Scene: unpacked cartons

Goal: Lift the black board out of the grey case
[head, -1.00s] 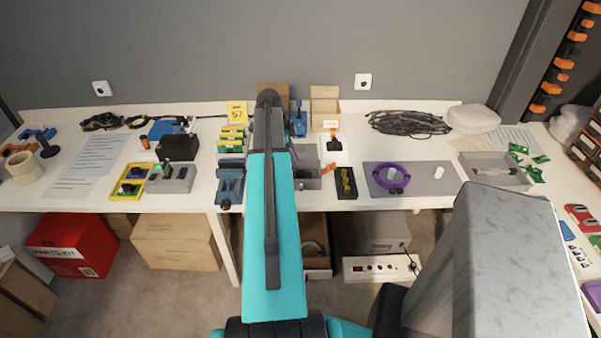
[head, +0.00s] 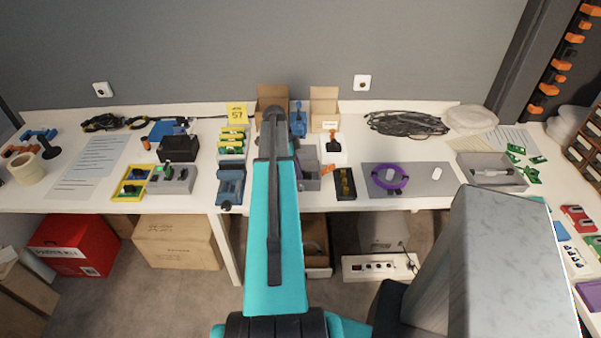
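A grey open case (head: 310,180) sits near the middle of the table, and my arm covers its left part. I cannot make out a black board inside it from this view. A second grey open case (head: 518,180) stands at the right with a pale, long item in it. My arm reaches forward over the table. My gripper is hidden behind my arm, so neither its fingers nor anything held shows.
Right of the middle case are a black tray (head: 345,197) and a grey mat (head: 412,168) with a purple ring (head: 388,180). A blue vise-like tool (head: 230,183) is left of my arm. Open cardboard boxes (head: 323,108) stand behind. The front table strip is mostly bare.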

